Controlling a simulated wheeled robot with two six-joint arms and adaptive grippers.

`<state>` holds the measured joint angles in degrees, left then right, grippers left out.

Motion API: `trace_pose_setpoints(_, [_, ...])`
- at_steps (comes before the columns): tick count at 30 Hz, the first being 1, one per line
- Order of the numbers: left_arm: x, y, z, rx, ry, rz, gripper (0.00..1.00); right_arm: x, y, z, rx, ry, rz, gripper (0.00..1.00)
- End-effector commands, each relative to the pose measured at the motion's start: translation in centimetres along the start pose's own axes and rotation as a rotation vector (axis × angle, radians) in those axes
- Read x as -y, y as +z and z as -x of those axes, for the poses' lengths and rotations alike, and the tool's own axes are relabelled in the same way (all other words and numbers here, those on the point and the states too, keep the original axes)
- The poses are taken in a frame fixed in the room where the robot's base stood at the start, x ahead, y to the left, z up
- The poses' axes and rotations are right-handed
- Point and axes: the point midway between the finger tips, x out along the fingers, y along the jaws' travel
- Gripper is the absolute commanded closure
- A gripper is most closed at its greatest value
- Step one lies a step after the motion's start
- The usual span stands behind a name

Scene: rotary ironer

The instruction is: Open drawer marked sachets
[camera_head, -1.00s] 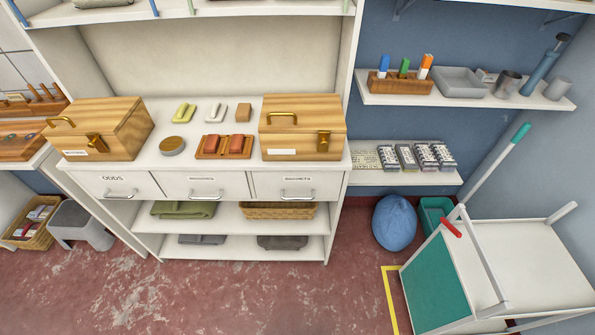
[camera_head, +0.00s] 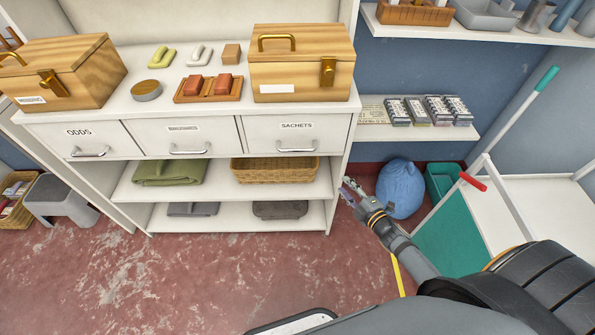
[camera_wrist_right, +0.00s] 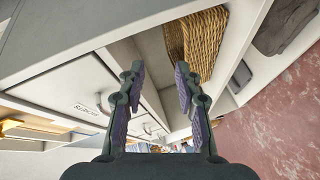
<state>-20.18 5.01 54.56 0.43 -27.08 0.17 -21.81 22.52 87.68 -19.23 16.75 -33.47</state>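The drawer marked SACHETS (camera_head: 272,134) is the rightmost of three in the white cabinet, and it is closed. Its silver bar handle (camera_head: 296,150) sits low on its front. In the right wrist view the SACHETS drawer front (camera_wrist_right: 75,90) shows at the left with its label turned over; my finger partly covers the area of its handle. My right gripper (camera_head: 348,190) is right of the cabinet and below the drawer's level, apart from the handle. In the wrist view the right gripper (camera_wrist_right: 160,78) has its fingers spread with nothing between them. My left gripper is out of view.
The ODDS drawer (camera_head: 78,140) and a middle drawer (camera_head: 183,138) are closed. A wicker basket (camera_head: 275,170) sits on the shelf below. A blue bag (camera_head: 400,188) and a white-and-teal cart (camera_head: 530,205) stand on the right. Floor before the cabinet is clear.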

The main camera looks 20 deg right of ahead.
Motion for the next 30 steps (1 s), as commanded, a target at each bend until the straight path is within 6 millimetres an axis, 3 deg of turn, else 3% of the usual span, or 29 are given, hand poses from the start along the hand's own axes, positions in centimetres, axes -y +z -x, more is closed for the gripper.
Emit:
trace_pose_setpoints(1, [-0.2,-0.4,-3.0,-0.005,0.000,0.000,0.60,-1.2,-2.4,-1.0,-0.111,0.082,0.131,0.66])
trace_pose_setpoints(3, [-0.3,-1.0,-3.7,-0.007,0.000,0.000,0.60,-4.5,-6.3,-0.9,-0.231,0.179,0.282,0.66])
trace_pose_setpoints(7, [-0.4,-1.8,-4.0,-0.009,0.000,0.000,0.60,-7.6,-10.6,-0.1,-0.349,0.284,0.431,0.66])
trace_pose_setpoints(12, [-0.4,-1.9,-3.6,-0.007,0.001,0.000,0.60,-8.6,-11.6,0.2,-0.370,0.306,0.460,0.66])
trace_pose_setpoints(16, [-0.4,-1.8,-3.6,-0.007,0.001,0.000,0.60,-8.9,-12.0,-0.8,-0.368,0.309,0.456,0.66])
trace_pose_setpoints(30, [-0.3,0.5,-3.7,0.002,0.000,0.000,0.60,-10.7,-15.3,-8.3,-0.365,0.305,0.450,0.66])
